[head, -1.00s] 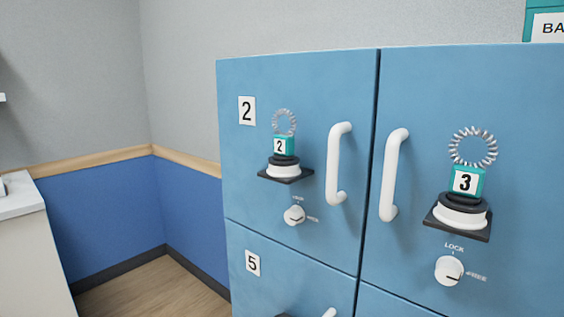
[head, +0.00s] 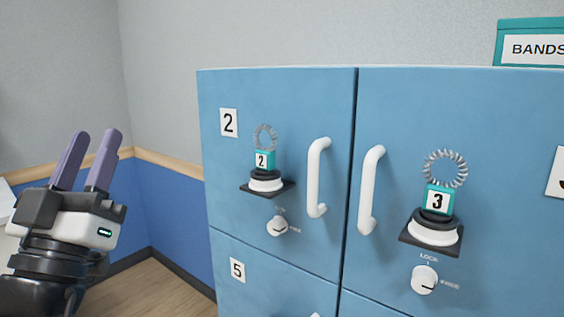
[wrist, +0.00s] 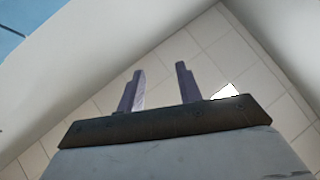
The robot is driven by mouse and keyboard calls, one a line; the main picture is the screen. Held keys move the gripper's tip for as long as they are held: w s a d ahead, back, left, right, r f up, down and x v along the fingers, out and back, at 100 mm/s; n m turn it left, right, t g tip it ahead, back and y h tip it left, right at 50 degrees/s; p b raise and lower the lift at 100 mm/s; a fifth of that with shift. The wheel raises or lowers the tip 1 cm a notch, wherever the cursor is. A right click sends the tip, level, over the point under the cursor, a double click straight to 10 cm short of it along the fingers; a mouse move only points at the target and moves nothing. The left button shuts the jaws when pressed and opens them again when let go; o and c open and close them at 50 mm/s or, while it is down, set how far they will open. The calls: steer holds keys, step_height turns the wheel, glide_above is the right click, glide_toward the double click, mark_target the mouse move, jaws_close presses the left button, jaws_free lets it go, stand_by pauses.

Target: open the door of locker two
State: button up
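The door of locker two (head: 225,170) is blue and shut, marked with a "2" label (head: 229,122). Its white vertical handle (head: 317,178) is on the door's right side. Below the label, a small black shelf holds a magnet (head: 265,178) with a teal "2" tag and a grey coil. A white lock knob (head: 277,226) sits under the shelf; its setting is too small to tell. My gripper (head: 88,148) is at the left of the head view, fingers up, apart and empty, well away from the door. The wrist view shows the fingers (wrist: 160,85) spread against the ceiling.
Locker three, with its own handle (head: 370,190), magnet (head: 437,213) and knob (head: 424,280), adjoins on the right. Locker five (head: 238,270) is below. A teal "BANDS" box (head: 530,42) stands on top. A pale counter edge shows at far left. Floor shows left of the lockers.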

steer(key=w+d+f+m+g+h+p, duration=0.1)
steer(key=w+d+m+g+h, duration=0.15)
steer(key=d+g+h, duration=0.2)
steer(key=w+d+f+m+g+h, duration=0.1)
steer(key=d+m+g+h, duration=0.3)
steer(key=d+h, duration=0.15)
steer(key=m+g, duration=0.3)
steer(key=g, duration=0.4)
glide_toward(310, 176)
steer(key=p+x, duration=0.4)
steer(key=x, duration=0.7)
jaws_close()
